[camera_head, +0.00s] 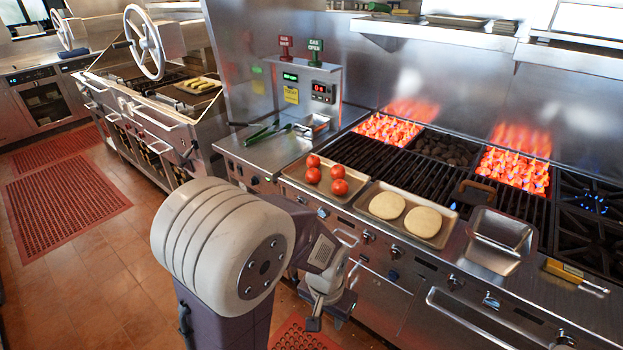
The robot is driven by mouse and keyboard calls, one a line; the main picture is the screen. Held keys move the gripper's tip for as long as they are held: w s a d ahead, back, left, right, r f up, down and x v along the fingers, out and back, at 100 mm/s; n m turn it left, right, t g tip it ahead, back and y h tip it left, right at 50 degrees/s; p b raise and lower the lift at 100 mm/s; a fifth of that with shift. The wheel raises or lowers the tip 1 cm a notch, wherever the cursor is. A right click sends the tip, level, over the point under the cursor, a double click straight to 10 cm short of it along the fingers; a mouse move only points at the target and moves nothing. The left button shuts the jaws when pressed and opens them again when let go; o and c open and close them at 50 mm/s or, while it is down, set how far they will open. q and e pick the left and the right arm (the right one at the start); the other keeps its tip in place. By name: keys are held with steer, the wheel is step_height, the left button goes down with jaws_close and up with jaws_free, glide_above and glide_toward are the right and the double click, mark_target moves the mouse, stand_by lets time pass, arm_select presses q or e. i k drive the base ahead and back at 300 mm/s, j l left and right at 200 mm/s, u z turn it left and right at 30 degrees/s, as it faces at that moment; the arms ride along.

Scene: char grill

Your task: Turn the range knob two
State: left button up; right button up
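Several silver range knobs sit along the front panel of the grill: one (323,212) just beyond my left arm, one (368,236) right of it, one (396,251) further right, then others (455,282), (491,300) and (565,338) toward the lower right. I cannot tell which is range knob two. My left gripper (327,312) hangs low in front of the grill's front face, below the nearer knobs and apart from them. My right gripper is out of view.
The grill top holds a tray of tomatoes (286,174), a tray with two round buns (376,194) and an empty metal pan (481,258). Flames (387,129) burn behind. A handle bar (440,303) juts from the front. Tiled floor (110,270) is clear at left.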

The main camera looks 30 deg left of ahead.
mark_target(322, 213)
steer(key=j+u, duration=0.8)
steer(key=i+l, duration=0.05)
